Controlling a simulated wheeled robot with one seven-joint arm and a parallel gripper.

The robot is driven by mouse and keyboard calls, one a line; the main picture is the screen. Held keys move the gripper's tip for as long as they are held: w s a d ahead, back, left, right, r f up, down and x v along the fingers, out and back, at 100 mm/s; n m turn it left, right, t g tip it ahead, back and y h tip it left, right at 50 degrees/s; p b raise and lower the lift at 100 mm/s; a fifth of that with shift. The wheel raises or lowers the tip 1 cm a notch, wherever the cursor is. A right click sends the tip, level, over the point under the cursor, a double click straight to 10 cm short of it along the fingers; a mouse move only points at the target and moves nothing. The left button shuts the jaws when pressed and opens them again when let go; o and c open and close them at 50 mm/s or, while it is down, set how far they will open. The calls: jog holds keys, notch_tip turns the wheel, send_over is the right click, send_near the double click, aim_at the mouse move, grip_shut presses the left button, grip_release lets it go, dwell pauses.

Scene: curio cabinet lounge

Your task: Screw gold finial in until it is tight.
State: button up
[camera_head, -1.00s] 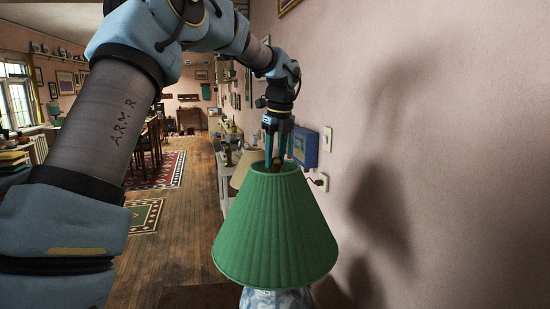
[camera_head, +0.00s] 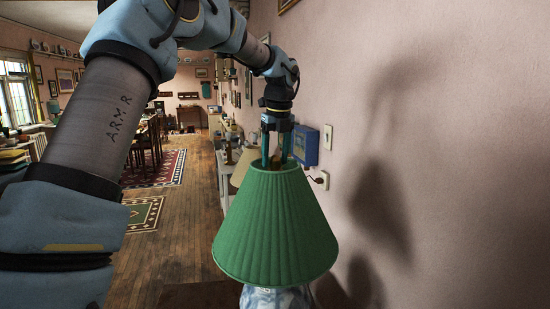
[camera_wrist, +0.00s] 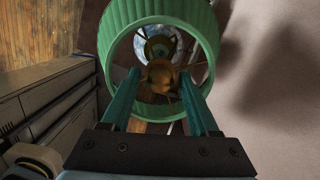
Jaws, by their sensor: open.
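A lamp with a green pleated shade (camera_head: 275,230) stands upright on a blue-and-white base (camera_head: 275,298). In the wrist view, I look down through the open top of the shade (camera_wrist: 113,45). The gold finial (camera_wrist: 160,74) shows at the shade's middle, between my two fingers. My gripper (camera_head: 276,160) is straight above the lamp, pointing down, with its fingertips at the shade's top opening. The fingers (camera_wrist: 160,90) are apart, one on each side of the finial, with gaps beside it. The finial's lower part and threads are hidden.
A pink wall (camera_head: 450,130) is close on the right, with an outlet (camera_head: 322,181) and a blue box (camera_head: 304,146) on it. A second, beige lampshade (camera_head: 241,168) stands behind the green one. The wooden floor (camera_head: 185,235) on the left is open.

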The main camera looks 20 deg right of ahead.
jog(key=n, duration=0.4)
jog(key=shift+y, duration=0.3)
jog(key=n, duration=0.4)
jog(key=shift+g, duration=0.3)
jog(key=n, duration=0.4)
jog(key=shift+n+y, duration=0.3)
jog(key=shift+y, duration=0.1)
jog(key=n+g, duration=0.1)
jog(key=n, duration=0.3)
jog(key=n+g, duration=0.1)
jog(key=n, duration=1.1)
jog(key=shift+d+n+g+h, duration=0.1)
jog(key=shift+n+g+h, duration=0.3)
grip_shut()
